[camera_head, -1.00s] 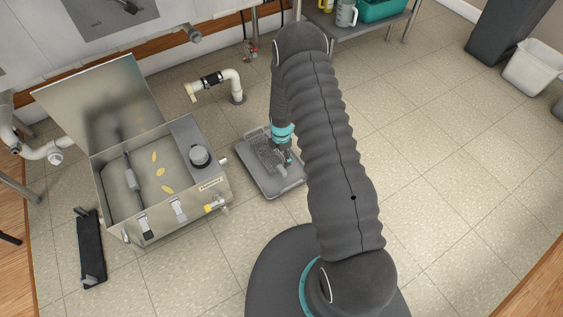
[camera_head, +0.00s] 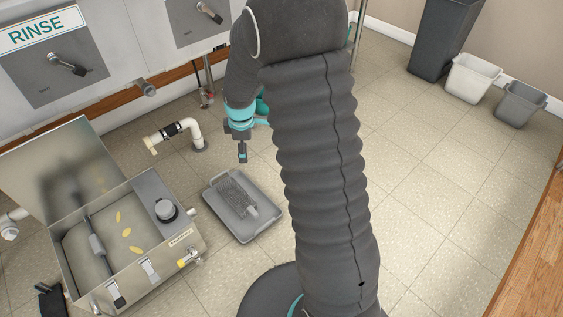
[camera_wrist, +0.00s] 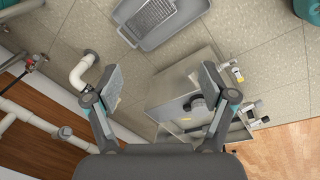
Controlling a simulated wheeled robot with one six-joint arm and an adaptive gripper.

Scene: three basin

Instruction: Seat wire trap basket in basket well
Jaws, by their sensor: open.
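The wire trap basket (camera_head: 238,194) lies in a shallow grey tray (camera_head: 262,231) on the floor. It also shows at the top of the wrist view (camera_wrist: 150,18). The steel box (camera_head: 192,262) stands open to the left, with its lid (camera_head: 55,165) raised. I cannot tell which part is the basket well. My gripper (camera_head: 243,158) is raised above and behind the tray, apart from the basket. In the wrist view my gripper (camera_wrist: 158,95) is open and empty.
A white elbow pipe (camera_head: 178,130) rises from the floor between the tray and the sinks. A dark bar (camera_head: 52,300) lies at the lower left. Bins (camera_head: 473,78) stand at the back right. The floor on the right is clear.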

